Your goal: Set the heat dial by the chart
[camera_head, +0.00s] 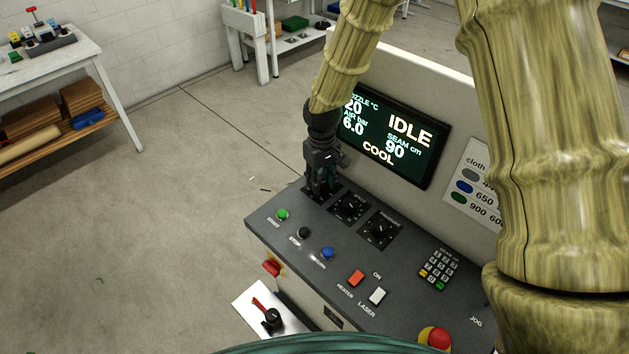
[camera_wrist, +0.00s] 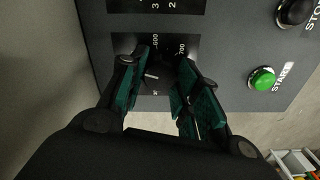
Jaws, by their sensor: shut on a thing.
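My gripper (camera_head: 322,184) is at the leftmost dial of the control panel (camera_head: 290,228), pointing down. In the wrist view its two green-padded fingers (camera_wrist: 163,82) are shut on the heat dial (camera_wrist: 153,76), whose plate shows the marks 600 and 700. The chart (camera_head: 474,185) at the right has grey, blue and green dots; the blue row reads 650 and the green row 900. My arm covers its right side. The screen (camera_head: 395,135) reads IDLE, COOL, nozzle 20, air 6.0, seam 90.
Two other dials (camera_head: 349,206) (camera_head: 379,230) sit to the right of the gripper. Green start (camera_head: 282,214), black stop (camera_head: 304,233) and blue (camera_head: 328,253) buttons lie in front. A keypad (camera_head: 438,269), red stop knob (camera_head: 435,338) and red-handled lever (camera_head: 267,313) are nearby.

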